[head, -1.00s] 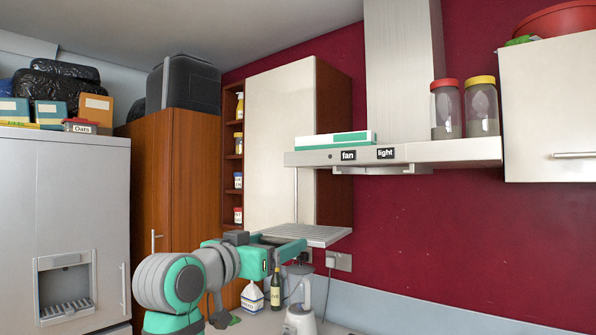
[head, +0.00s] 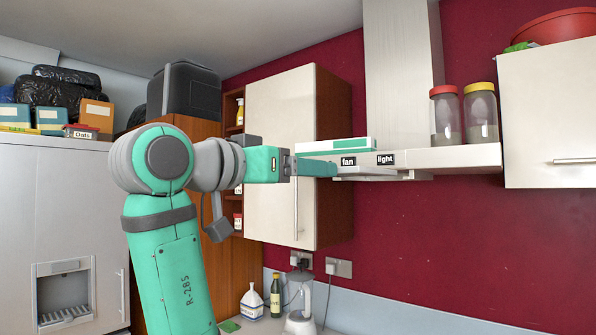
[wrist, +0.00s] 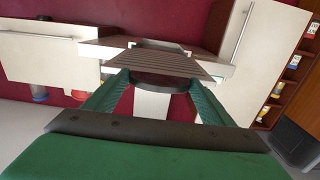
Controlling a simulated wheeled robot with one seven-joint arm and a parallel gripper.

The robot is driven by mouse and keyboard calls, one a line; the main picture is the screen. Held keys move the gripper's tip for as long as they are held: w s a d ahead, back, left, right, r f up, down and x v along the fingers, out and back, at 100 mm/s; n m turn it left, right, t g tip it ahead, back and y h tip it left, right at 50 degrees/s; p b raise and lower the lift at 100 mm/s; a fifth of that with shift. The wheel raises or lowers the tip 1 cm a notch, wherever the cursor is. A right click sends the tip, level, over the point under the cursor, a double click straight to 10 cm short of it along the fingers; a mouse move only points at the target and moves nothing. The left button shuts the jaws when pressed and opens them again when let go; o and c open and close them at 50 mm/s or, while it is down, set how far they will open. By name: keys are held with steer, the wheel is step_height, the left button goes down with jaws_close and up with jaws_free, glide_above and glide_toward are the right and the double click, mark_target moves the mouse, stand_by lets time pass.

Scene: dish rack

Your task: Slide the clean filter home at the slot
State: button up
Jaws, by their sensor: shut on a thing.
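The filter is a grey slatted panel (wrist: 165,65) in the wrist view, with a dark bar at its near edge. My gripper (wrist: 158,82) is shut on it, with a green finger on each side. In the head view my gripper (head: 318,167) is at the left end of the cooker hood (head: 450,157), at about the height of its front edge. The filter is mostly hidden there by my gripper and the hood. The slot itself is not clear in either view; I cannot tell whether the filter touches the hood.
The hood front carries "fan" and "light" labels. A white and green box (head: 350,144) and two jars (head: 445,115) stand on the hood. A wall cabinet (head: 278,150) is close behind my gripper. A blender (head: 300,318) and bottles stand below on the counter.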

steer(key=shift+x, duration=2.2)
